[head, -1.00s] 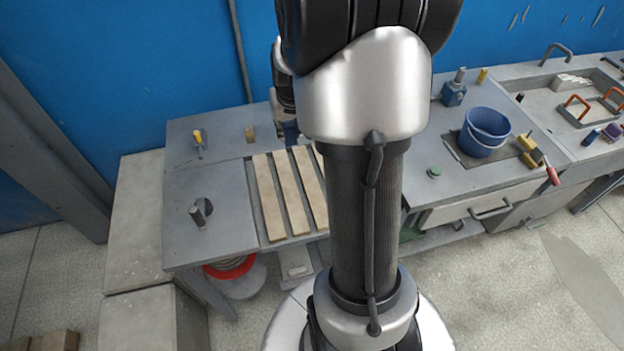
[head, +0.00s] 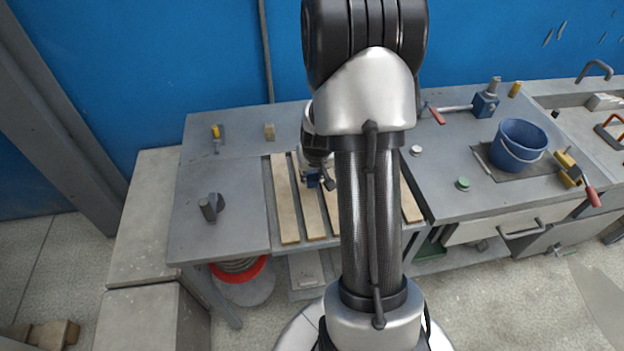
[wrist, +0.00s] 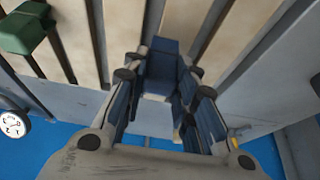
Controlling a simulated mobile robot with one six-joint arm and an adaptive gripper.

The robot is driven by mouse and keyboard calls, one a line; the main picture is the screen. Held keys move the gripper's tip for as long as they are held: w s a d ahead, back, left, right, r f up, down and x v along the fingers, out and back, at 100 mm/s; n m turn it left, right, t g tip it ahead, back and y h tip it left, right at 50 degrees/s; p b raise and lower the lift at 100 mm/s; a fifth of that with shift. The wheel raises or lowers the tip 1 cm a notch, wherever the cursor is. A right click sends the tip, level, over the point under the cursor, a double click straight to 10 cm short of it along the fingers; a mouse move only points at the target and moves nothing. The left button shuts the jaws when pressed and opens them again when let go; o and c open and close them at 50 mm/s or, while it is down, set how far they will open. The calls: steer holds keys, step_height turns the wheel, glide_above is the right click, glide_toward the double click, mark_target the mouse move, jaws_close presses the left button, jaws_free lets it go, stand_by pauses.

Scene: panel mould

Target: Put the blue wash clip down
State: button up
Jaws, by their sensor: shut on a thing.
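The blue wash clip (wrist: 163,58) is between the fingers of my gripper (wrist: 165,85) in the wrist view. The gripper is shut on it, over the pale wooden slats (wrist: 188,25). In the head view my gripper (head: 318,180) shows beside my arm, over the slats (head: 286,205), with a bit of blue at its end. I cannot tell whether the clip touches a slat. My arm hides part of the slats in the head view.
A green block-like thing (wrist: 26,30) is near the slats in the wrist view, with a round dial (wrist: 14,124) below it. A blue bucket (head: 519,143) stands on the right-hand bench. The grey left-hand top (head: 235,235) is mostly clear around a dark grey fitting (head: 211,207).

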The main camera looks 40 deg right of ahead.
steer(key=shift+f+b, duration=0.3)
steer(key=shift+f, duration=0.65)
steer(key=shift+r, duration=0.15)
steer(key=o, duration=0.5)
steer(key=shift+f, duration=0.2)
steer(key=o, duration=0.5)
steer(key=shift+c, duration=0.2)
